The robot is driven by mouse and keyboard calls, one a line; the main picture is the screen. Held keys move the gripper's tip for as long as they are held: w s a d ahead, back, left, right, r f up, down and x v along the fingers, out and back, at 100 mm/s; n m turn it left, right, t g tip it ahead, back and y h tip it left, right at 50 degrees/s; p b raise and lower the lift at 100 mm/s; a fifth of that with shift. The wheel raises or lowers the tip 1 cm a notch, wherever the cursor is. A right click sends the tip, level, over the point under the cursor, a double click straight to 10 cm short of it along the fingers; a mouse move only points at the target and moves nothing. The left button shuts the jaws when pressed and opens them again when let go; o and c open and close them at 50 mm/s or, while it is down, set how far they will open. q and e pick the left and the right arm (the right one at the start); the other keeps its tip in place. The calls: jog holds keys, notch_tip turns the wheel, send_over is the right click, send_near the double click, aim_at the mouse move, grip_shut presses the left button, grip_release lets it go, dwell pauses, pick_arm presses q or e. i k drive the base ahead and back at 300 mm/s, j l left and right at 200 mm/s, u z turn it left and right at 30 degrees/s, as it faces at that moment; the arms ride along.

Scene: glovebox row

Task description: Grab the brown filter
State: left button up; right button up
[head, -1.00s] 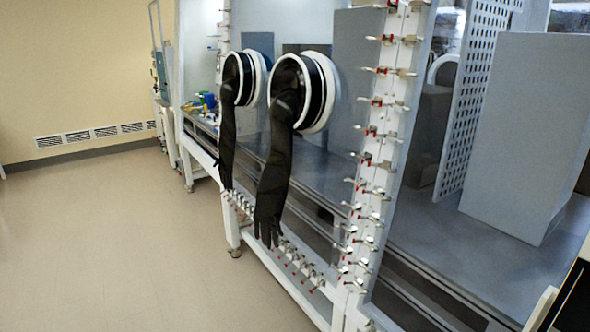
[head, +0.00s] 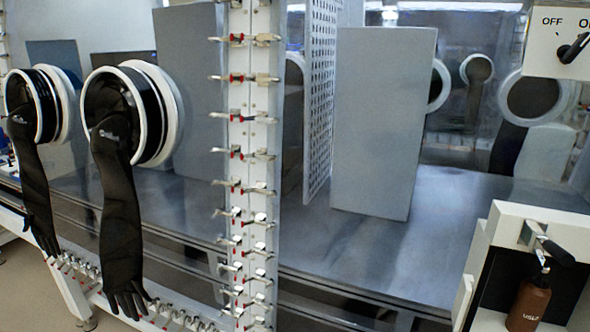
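I cannot make out a brown filter in the head view. The one brown thing that shows is a bottle (head: 529,303) with a dark pump-like top and pale lettering, at the lower right. It stands upright in front of the dark opening of a white housing (head: 513,215), and its lower end is cut off or hidden. Neither of my grippers is in view.
Two black gloves (head: 121,215) hang from round white ports (head: 160,115) at the left. A white post (head: 250,130) with several clamps stands before the glovebox. Inside are a tall grey panel (head: 382,120) and a perforated panel (head: 320,90). A switch box (head: 560,35) is at the upper right.

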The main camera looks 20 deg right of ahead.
aim_at(529, 304)
jog(key=i+j+z, duration=0.1)
jog(key=z, duration=0.3)
jog(key=i+j+z, duration=0.1)
jog(key=j+z, duration=0.35)
jog(key=z, duration=0.3)
jog(key=i+j, duration=0.05)
